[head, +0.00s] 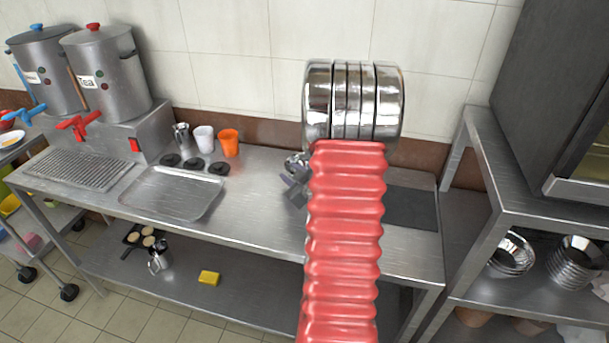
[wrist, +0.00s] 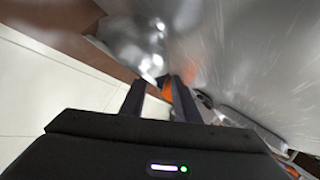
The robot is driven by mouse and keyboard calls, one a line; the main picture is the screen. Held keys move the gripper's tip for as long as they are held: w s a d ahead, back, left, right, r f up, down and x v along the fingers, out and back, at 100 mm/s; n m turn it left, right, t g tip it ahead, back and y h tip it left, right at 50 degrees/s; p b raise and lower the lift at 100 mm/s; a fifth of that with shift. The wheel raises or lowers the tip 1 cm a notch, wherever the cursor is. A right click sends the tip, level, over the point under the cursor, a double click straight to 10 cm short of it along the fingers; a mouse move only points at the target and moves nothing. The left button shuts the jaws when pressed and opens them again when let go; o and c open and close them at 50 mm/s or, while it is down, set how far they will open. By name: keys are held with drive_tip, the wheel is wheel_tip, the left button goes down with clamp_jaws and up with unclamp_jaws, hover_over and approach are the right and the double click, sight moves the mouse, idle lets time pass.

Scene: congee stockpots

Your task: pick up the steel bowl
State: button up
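A shiny steel bowl (head: 297,163) stands on the steel counter, partly hidden behind my arm in the head view. In the wrist view a bright, rounded steel surface, seemingly this bowl (wrist: 138,42), lies just beyond my fingertips and up to the left. My gripper (wrist: 158,82) has its two dark fingers apart, with nothing held between them. In the head view my dark gripper (head: 294,190) shows only in part beside the arm, close to the bowl. I cannot tell whether a finger touches the bowl.
A tray (head: 172,194), dark discs, a steel cup (head: 181,136), a white cup (head: 203,139) and an orange cup (head: 229,142) are left of the bowl. Two urns (head: 106,70) stand farther left. More steel bowls (head: 511,253) sit on the right shelf. A tiled wall is behind.

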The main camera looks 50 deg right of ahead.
drive_tip(key=shift+w, duration=0.1)
drive_tip(key=shift+c, duration=0.2)
clamp_jaws()
idle(0.4)
